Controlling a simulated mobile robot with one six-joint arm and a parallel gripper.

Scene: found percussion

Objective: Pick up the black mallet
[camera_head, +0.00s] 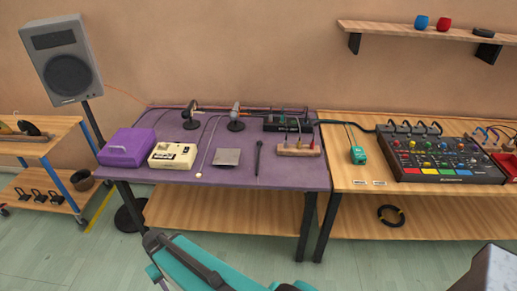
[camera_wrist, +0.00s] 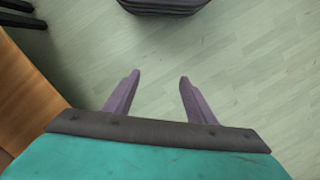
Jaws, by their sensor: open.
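The black mallet (camera_head: 258,159) is a thin dark stick lying on the purple-topped table (camera_head: 225,178), right of a grey square plate. Its thicker end points to the back. My gripper (camera_wrist: 156,90) shows in the wrist view, its two purple fingers apart with nothing between them. Below the fingers is only pale green floor. My teal arm shows at the bottom of the head view, in front of the table and away from the mallet. The gripper is not clearly visible there.
Beside the mallet are the grey plate (camera_head: 227,157), a pale-tipped stick (camera_head: 205,153) and a wooden block with upright plugs (camera_head: 299,151). Left are a cream box (camera_head: 173,156) and a purple case (camera_head: 127,146). A mixer (camera_head: 444,156) stands on the right table.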

